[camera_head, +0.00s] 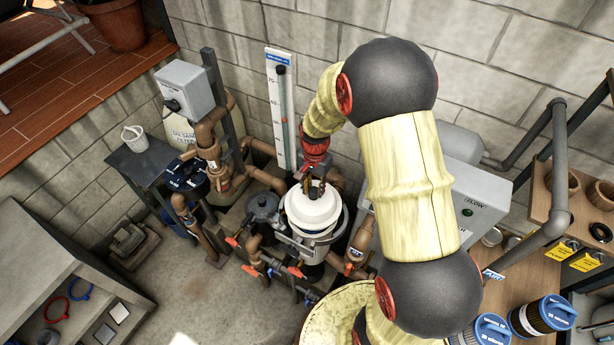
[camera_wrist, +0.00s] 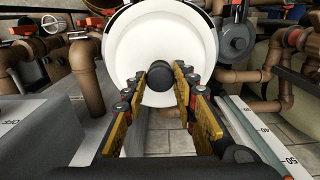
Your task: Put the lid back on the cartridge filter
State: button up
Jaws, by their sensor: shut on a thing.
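The white round lid (camera_head: 312,206) is in the middle of the head view, at the top of the grey cartridge filter housing (camera_head: 338,228). I cannot tell whether it is seated or held just above. In the wrist view the lid (camera_wrist: 190,50) fills the upper middle, with its dark round knob (camera_wrist: 160,76) toward me. My gripper (camera_head: 315,188) points down over the lid from the wall side. In the wrist view the fingers of my gripper (camera_wrist: 160,88) are shut on the knob, one on each side. The filter's rim is mostly hidden behind the lid.
Brown pipes with red-handled valves (camera_head: 294,270) crowd around the filter. A dark pump pot (camera_head: 263,207) stands just left of it. A tall white gauge board (camera_head: 283,110) is on the wall behind. A wooden bench with blue-capped cartridges (camera_head: 543,314) is at right. Open floor lies at lower left.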

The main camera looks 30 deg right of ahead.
aim_at(314, 199)
jog(key=shift+w+f+b, duration=0.1)
jog(key=shift+f+b, duration=1.25)
jog(key=shift+f, duration=1.05)
jog(key=shift+f+b, duration=0.5)
jog(key=shift+f, duration=0.2)
jog(key=shift+f+b, duration=0.25)
jog(key=shift+b, duration=0.25)
dwell(0.5)
jog(key=o, duration=1.1)
jog(key=shift+o, duration=1)
jog(key=shift+r, duration=0.1)
jog(key=shift+r+p, duration=1.9)
jog(key=shift+r, duration=1.55)
jog(key=shift+c, duration=1.4)
